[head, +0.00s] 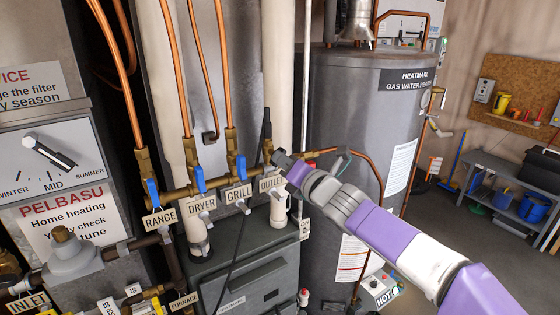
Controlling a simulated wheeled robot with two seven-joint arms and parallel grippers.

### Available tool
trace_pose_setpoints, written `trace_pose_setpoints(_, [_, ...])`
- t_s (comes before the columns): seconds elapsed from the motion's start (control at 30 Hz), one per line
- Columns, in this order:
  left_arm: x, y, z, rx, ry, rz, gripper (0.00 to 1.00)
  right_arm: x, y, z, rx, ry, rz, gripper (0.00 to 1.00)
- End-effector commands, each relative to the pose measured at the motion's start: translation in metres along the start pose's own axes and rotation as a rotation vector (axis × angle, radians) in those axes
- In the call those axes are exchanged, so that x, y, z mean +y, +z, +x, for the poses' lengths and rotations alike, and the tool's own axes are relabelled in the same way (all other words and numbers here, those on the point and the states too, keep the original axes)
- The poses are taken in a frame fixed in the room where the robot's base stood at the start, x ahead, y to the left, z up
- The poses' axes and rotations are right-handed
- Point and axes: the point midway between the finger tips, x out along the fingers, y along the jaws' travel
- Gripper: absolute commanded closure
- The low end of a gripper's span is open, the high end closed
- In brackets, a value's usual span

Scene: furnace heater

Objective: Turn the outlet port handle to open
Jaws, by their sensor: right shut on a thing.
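The brass manifold pipe (180,193) carries a row of valves with hanging labels. The OUTLET label (271,183) hangs at its right end, below the brass outlet fitting (267,150). My right gripper (281,158) comes in from the lower right and is shut at this fitting, on the outlet port handle. My left gripper is not in view.
Blue handles of the range (153,193), dryer (200,179) and grill (241,168) valves stand to the left. A grey water heater (345,110) stands close behind my right arm. A shelf table (505,180) is far right, with open floor before it.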

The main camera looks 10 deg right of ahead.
Motion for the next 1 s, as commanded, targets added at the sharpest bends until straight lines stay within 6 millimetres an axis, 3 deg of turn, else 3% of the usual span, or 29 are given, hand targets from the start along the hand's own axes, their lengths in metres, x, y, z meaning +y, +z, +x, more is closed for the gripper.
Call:
trace_pose_setpoints(0.3, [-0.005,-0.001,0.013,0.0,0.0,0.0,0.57,-0.001,-0.001,0.0,-0.001,0.001,-0.356,1.0])
trace_pose_setpoints(0.67, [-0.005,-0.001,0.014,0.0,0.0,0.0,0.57,0.0,-0.001,0.0,0.0,0.001,-0.412,1.0])
trace_pose_setpoints(0.93, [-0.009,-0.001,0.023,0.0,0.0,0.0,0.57,-0.001,-0.001,0.0,0.0,0.0,-0.748,1.0])
trace_pose_setpoints(0.97, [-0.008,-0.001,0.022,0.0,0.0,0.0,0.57,-0.001,-0.001,0.0,0.0,0.0,-0.741,0.81])
trace_pose_setpoints(1.0, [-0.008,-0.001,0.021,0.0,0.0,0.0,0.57,0.0,-0.001,0.0,0.0,0.0,-0.738,0.74])
